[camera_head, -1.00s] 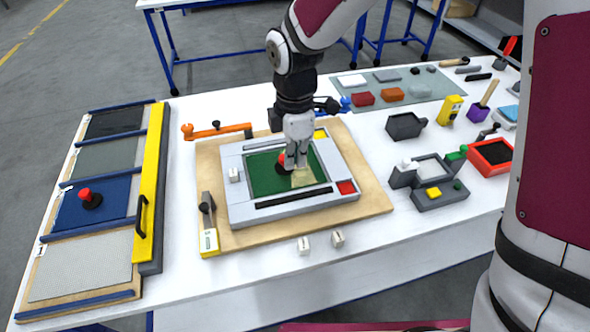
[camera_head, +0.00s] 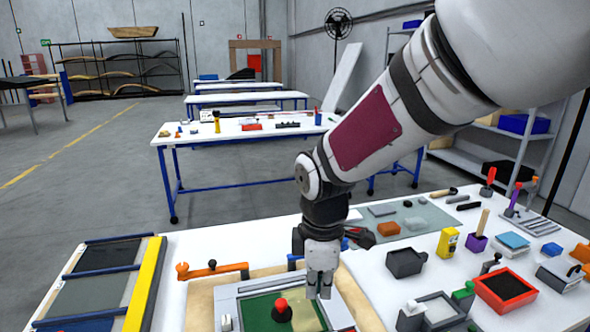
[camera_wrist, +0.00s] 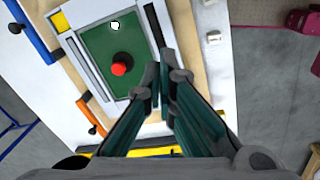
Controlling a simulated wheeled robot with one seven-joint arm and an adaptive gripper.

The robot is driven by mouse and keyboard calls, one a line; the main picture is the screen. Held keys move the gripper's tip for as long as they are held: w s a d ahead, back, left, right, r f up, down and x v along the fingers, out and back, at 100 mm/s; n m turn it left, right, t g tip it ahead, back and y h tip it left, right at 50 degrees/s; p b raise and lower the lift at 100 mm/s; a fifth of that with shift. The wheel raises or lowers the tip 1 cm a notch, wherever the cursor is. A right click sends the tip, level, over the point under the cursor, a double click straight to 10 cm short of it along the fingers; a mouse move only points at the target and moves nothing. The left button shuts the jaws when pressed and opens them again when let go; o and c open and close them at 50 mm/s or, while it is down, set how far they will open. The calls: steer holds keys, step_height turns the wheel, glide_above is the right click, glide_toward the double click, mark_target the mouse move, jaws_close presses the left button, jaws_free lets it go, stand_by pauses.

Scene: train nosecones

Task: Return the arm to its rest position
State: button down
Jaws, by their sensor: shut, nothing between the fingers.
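My gripper (camera_head: 321,288) hangs from my arm, pointing down over the right part of the fixture with the green panel (camera_head: 258,311). Its fingers are shut and hold nothing. The wrist view shows the finger pair (camera_wrist: 166,78) beside the green panel (camera_wrist: 100,48), apart from the red-topped black knob (camera_wrist: 122,64). That knob (camera_head: 281,308) stands on the green panel, left of my gripper. My arm reaches in from the upper right of the head view.
The white worktable (camera_head: 365,281) holds the fixture, a rack of panels with a yellow bar (camera_head: 144,285) at left, and a grey box (camera_head: 405,262), red tray (camera_head: 504,287) and small tools at right. Further tables (camera_head: 240,130) stand behind across open floor (camera_head: 110,190).

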steer(key=s+d+r+m+t, duration=0.4)
steer(key=s+d+r+m, duration=0.9)
steer(key=s+m, duration=0.3)
steer(key=shift+s+d+m, duration=0.3)
steer(key=shift+d+m, duration=0.4)
steer(key=shift+d, duration=0.2)
steer(key=shift+r, duration=0.1)
